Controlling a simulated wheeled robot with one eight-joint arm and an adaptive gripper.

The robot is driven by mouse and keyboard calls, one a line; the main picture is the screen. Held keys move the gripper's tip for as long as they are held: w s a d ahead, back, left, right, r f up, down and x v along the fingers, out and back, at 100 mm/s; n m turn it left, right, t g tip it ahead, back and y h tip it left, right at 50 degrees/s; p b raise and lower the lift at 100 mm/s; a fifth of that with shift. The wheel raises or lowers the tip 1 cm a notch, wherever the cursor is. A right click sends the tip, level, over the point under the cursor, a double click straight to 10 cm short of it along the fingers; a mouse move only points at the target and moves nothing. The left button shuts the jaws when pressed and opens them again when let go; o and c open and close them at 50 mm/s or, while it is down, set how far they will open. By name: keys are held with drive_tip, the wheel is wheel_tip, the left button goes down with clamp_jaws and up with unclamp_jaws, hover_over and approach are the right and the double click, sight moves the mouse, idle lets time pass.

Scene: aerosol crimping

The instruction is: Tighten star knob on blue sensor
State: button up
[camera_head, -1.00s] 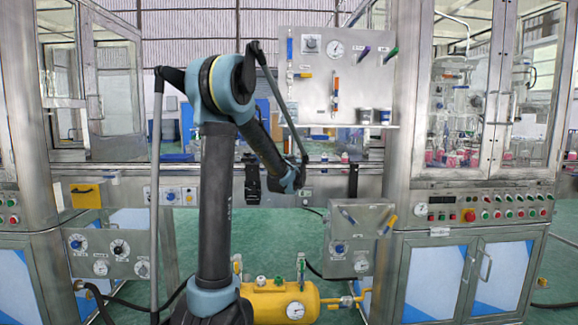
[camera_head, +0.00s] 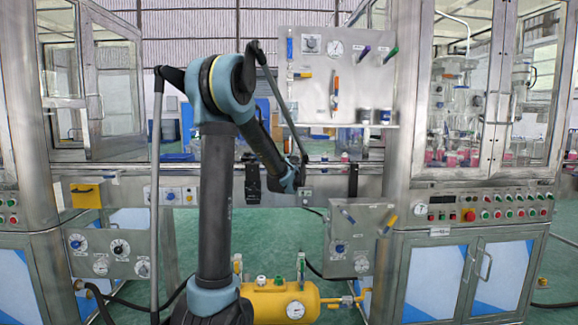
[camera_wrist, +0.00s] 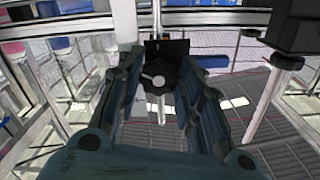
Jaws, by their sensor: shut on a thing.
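In the wrist view my gripper (camera_wrist: 164,80) has its two blue-grey fingers on either side of a dark round knob (camera_wrist: 158,74) with a pale centre. The fingers are shut on this knob. Its star outline is too dark and small to make out. A black block (camera_wrist: 168,47) sits directly behind the knob. In the head view my arm reaches down to the rail, and the fingers and knob are hidden behind the wrist.
The metal rail (camera_head: 225,190) crosses the middle. In the head view, dark brackets hang on it left (camera_head: 252,184) and right (camera_head: 353,181) of my wrist. Another black box (camera_wrist: 302,22) is at upper right in the wrist view. A yellow tank (camera_head: 272,302) stands low in front.

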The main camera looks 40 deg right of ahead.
drive_tip(key=m, duration=1.2)
drive_tip(key=shift+w+a+r+m, duration=0.1)
drive_tip(key=shift+a+r+m, duration=0.1)
drive_tip(key=shift+m, duration=0.1)
idle(0.3)
drive_tip(key=o, duration=1.1)
drive_tip(key=v, duration=1.2)
drive_tip(key=shift+f, duration=0.1)
